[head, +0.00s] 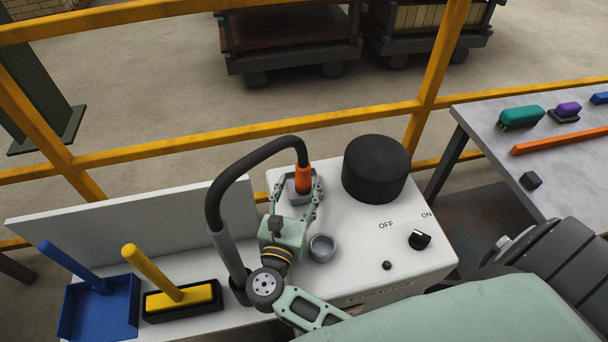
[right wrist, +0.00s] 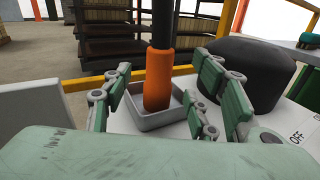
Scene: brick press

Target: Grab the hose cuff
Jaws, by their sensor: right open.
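The hose cuff (head: 303,178) is an orange sleeve at the end of a black hose (head: 226,172). It stands upright in a small square grey tray (head: 291,191) on the white machine top. My right gripper (head: 305,191) is open, with its green fingers on either side of the cuff. In the right wrist view the cuff (right wrist: 158,80) rises between the two spread fingers (right wrist: 155,95), and no firm contact shows. The lower end of the cuff sits inside the tray (right wrist: 148,122). My left gripper is out of view.
A black cylinder (head: 376,168) stands right of the cuff. A grey ring cup (head: 322,247) and an OFF/ON knob (head: 420,239) are nearer. A blue dustpan (head: 98,307) and a yellow-handled brush (head: 182,298) lie left. Yellow rails (head: 250,140) run behind.

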